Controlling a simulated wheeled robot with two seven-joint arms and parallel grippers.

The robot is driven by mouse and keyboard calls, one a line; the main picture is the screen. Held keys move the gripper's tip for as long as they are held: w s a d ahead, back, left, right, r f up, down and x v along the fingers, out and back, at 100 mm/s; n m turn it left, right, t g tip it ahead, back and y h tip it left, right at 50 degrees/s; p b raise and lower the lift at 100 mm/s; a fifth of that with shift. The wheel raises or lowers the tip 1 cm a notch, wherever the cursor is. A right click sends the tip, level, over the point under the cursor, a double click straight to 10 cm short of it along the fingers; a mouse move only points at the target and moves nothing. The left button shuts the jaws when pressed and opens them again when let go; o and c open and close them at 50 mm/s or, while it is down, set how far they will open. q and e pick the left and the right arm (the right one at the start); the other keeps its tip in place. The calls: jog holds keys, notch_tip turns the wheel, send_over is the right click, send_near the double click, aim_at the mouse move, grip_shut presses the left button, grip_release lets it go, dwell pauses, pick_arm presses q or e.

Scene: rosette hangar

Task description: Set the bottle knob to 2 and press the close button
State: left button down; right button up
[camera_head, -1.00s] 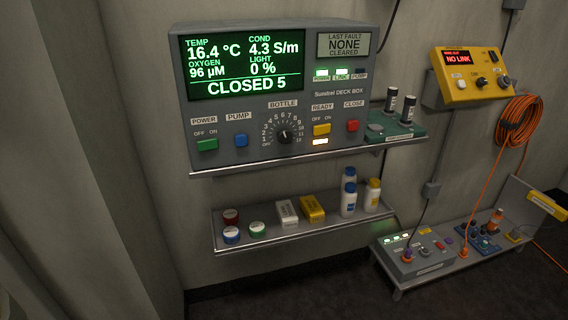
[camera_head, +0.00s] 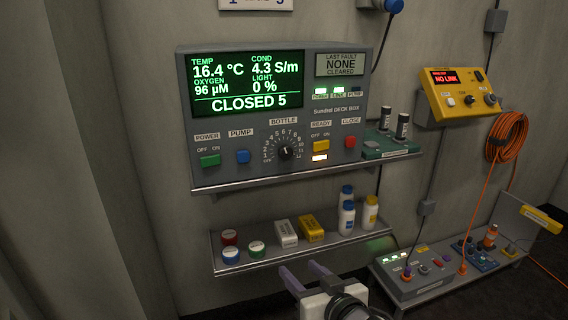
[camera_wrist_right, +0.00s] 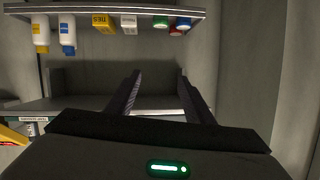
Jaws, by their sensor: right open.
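The grey deck box stands on an upper wall shelf in the head view. Its screen (camera_head: 247,84) reads CLOSED 5, with 16.4 °C, 4.3 S/m, 96 µM and light 0 %. The round black bottle knob (camera_head: 285,152) sits in a numbered dial; its exact setting is too small to read. The red close button (camera_head: 350,142) is right of the yellow ready switch (camera_head: 321,146). My right gripper (camera_head: 301,275) is open and empty, low in front of the lower shelf. It also shows open in the right wrist view (camera_wrist_right: 158,92). My left gripper is not in view.
The lower shelf (camera_head: 262,254) holds several lidded jars, two small boxes and white bottles. A green tray (camera_head: 372,151) with dark vials stands right of the box. A yellow unit (camera_head: 463,95) reads NO LINK, with an orange cable coil (camera_head: 506,137) beside it.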

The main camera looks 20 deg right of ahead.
aim_at(287, 153)
jog(key=w+d+r+m+t, duration=0.1)
jog(key=w+r, duration=0.2)
jog(key=r, duration=0.3)
jog(key=w+d+r+m+t+h+b, duration=0.1)
jog(key=w+r+t, duration=0.1)
jog(key=r, duration=0.5)
jog(key=w+d+r+t, duration=0.1)
jog(key=w+r, duration=0.2)
jog(key=r, duration=0.3)
jog(key=w, duration=0.9)
jog(key=shift+a+r, duration=0.2)
jog(key=shift+r, duration=0.05)
jog(key=shift+w, duration=0.7)
jog(key=c, duration=1)
